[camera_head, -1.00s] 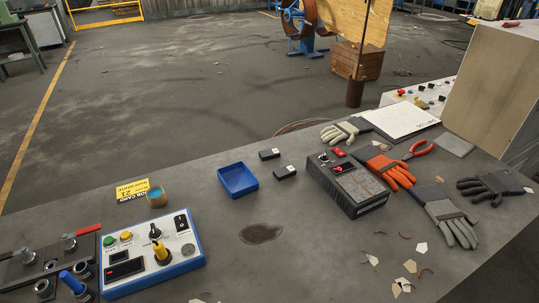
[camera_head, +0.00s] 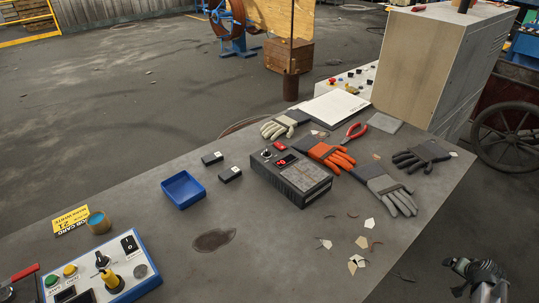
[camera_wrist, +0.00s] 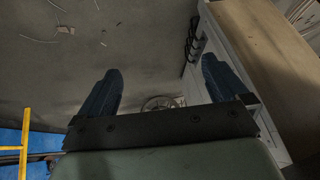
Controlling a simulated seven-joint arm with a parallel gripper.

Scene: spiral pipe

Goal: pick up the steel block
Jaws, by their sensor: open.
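Two small dark blocks with pale label marks lie on the grey bench in the head view: one farther back (camera_head: 212,158) and one nearer (camera_head: 230,174). They lie just right of a blue tray (camera_head: 183,189). A flat grey plate (camera_head: 384,122) lies near the red pliers. I cannot tell for certain which of these is the steel block. My gripper (camera_wrist: 160,66) shows in the wrist view with its two dark blue fingers wide apart and nothing between them. None of the blocks shows in the wrist view.
A black meter box (camera_head: 291,178), several gloves (camera_head: 390,190) and pliers (camera_head: 353,132) lie right of the blocks. A control box (camera_head: 110,270) and a small pot (camera_head: 98,223) stand at left. A tall cabinet (camera_head: 420,65) stands behind.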

